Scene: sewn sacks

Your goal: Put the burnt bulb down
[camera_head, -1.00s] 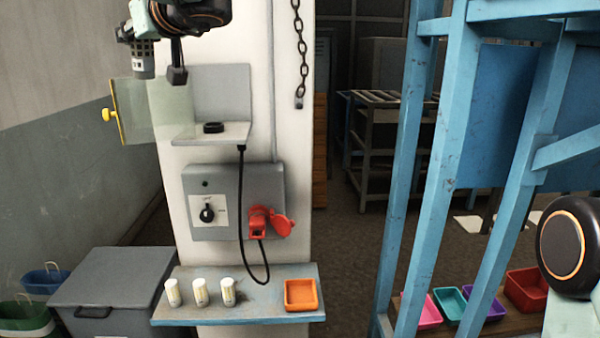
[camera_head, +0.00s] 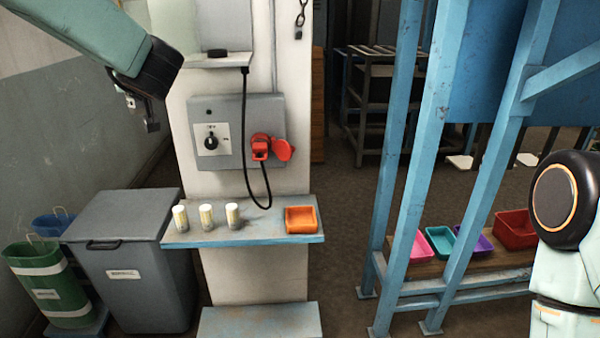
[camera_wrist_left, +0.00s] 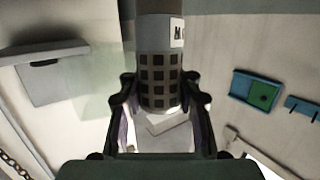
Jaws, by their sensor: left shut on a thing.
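My left gripper (camera_wrist_left: 160,108) is shut on a grey cylinder with a grid of dark square openings and a pale label, seen in the left wrist view; I take it as the burnt bulb (camera_wrist_left: 160,65). The bulb's far end runs out of the top of that view. In the head view my left arm comes in from the upper left, and its wrist hides most of the gripper and bulb. My right gripper is out of view.
An orange tray (camera_head: 301,220) sits at the shelf's right end. A lidded grey bin (camera_head: 140,285) stands left of the pillar, with a green bin (camera_head: 48,285) beside it. A grey switch box (camera_head: 235,120) with a red plug hangs above. A blue frame (camera_head: 400,150) stands right.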

